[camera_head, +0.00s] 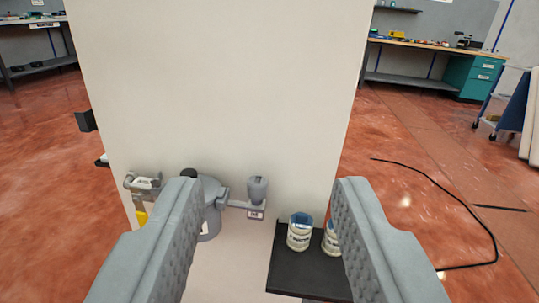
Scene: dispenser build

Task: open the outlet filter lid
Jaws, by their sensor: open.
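My gripper (266,190) is open and empty, its two grey fingers reaching in from the bottom edge. A grey dispenser unit (211,195) is mounted on the pale panel, partly hidden behind the left finger. It has a round body with a black knob (189,173) on top. A pipe runs right from it to a small grey cup-shaped part (257,190) with a label below. To its left is a grey fitting (143,183) with a label. I cannot tell which of these parts is the outlet filter lid. No finger clearly touches any of them.
A black shelf (300,274) at lower right holds two labelled cans (300,231), one partly behind the right finger. The tall pale panel (220,90) fills the middle. A black cable (440,187) lies on the red floor at right. Workbenches (430,80) stand far back.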

